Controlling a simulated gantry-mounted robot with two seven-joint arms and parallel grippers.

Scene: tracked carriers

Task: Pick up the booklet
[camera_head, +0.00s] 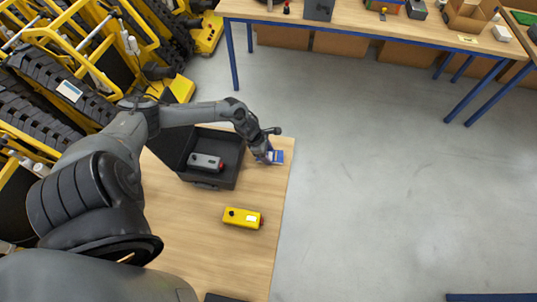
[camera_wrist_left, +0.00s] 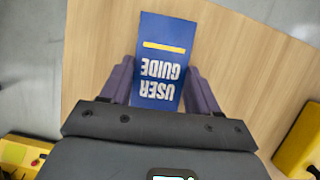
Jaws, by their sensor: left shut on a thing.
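The booklet (camera_head: 278,156) is blue with white lettering that reads "USER GUIDE" and a yellow stripe. It is at the right edge of the wooden table, just right of the open black case. My left gripper (camera_head: 267,155) is at the booklet and partly covers it in the head view. In the left wrist view, the booklet (camera_wrist_left: 164,62) is between the two fingers of my left gripper (camera_wrist_left: 160,92), which is shut on it. I cannot tell whether the booklet touches the table. My right gripper is not in view.
An open black case (camera_head: 215,181) on the table (camera_head: 190,240) holds a grey device (camera_head: 206,162). A yellow device (camera_head: 243,217) lies nearer. Yellow tracked carriers (camera_head: 90,65) stand at the left. A long workbench (camera_head: 370,30) is at the back. The floor on the right is clear.

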